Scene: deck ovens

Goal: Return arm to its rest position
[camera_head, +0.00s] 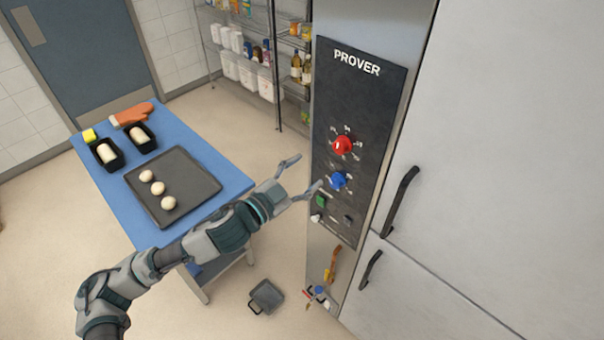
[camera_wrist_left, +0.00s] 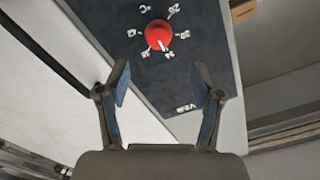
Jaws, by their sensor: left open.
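My left gripper (camera_head: 303,176) is open and empty in front of the prover's control panel (camera_head: 377,110). One fingertip shows close to the blue knob (camera_head: 338,180); I cannot tell whether it touches. The red knob (camera_head: 342,145) sits above the blue one, with a green button (camera_head: 320,201) below. In the left wrist view the open fingers (camera_wrist_left: 164,85) frame empty space, with the red knob (camera_wrist_left: 158,34) ahead of them. The blue knob is not visible there. My left arm stretches from the lower left across the blue table. My right gripper is not in view.
A blue table (camera_head: 221,167) holds a dark tray (camera_head: 200,179) with three dough balls, two loaf tins (camera_head: 118,163) and an orange mitt (camera_head: 131,114). A grey bin (camera_head: 266,297) stands on the floor. Prover doors with black handles (camera_head: 400,200) are at right. Shelves stand behind.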

